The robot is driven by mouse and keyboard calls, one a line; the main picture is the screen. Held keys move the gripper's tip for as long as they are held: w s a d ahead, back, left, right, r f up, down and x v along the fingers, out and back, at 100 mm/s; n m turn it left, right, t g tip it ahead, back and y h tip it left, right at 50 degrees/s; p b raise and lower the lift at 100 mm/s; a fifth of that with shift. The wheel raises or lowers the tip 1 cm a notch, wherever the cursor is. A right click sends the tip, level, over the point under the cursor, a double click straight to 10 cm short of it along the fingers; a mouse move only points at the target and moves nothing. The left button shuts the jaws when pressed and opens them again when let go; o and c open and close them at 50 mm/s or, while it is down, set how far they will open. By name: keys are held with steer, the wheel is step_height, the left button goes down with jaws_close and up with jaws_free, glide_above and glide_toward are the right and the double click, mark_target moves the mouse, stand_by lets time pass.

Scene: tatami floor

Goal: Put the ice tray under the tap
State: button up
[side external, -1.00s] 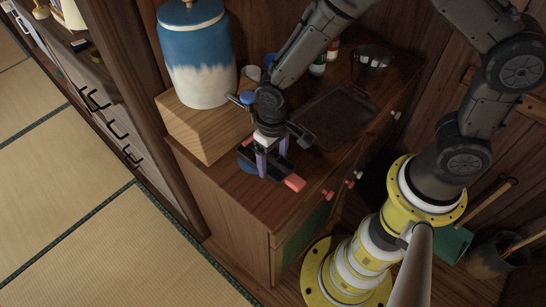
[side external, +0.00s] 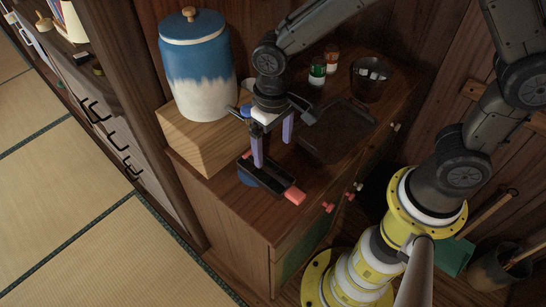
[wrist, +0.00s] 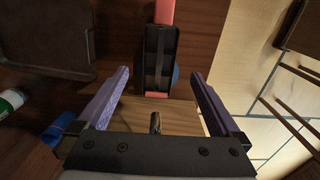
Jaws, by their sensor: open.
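The ice tray (side external: 270,182) is a dark, narrow tray with pink ends, lying on the wooden cabinet top. A blue round thing (side external: 247,177) is partly hidden beneath or beside its left end. It also shows in the wrist view (wrist: 160,55), beyond my fingertips. My gripper (side external: 273,153) is open and empty, just above the tray; its purple fingers (wrist: 158,75) are spread wider than the tray. A blue-and-white crock (side external: 197,75) stands on a wooden box to the left. A dark spout-like piece (wrist: 155,122) shows low between my fingers; I cannot tell whether it is the tap.
A dark flat mat or tray (side external: 338,130) lies right of my gripper. Small bottles (side external: 317,70) and a dark pot (side external: 369,80) stand at the back. The wooden box (side external: 205,145) is close on the left. The cabinet's front edge is near the ice tray.

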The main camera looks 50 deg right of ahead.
steer(key=s+d+r+t, duration=0.2)
steer(key=s+d+r, duration=0.2)
steer(key=d+r, duration=0.5)
steer(key=s+d+r+t, duration=0.1)
steer(key=s+d+r, duration=0.1)
steer(key=s, duration=0.3)
steer(key=s+d+r+t, duration=0.2)
steer(key=s+d+r, duration=0.1)
steer(key=s+r, duration=0.2)
steer(key=shift+s+d+t, duration=0.25)
steer(key=shift+s+t, duration=0.05)
steer(key=shift+s, duration=0.35)
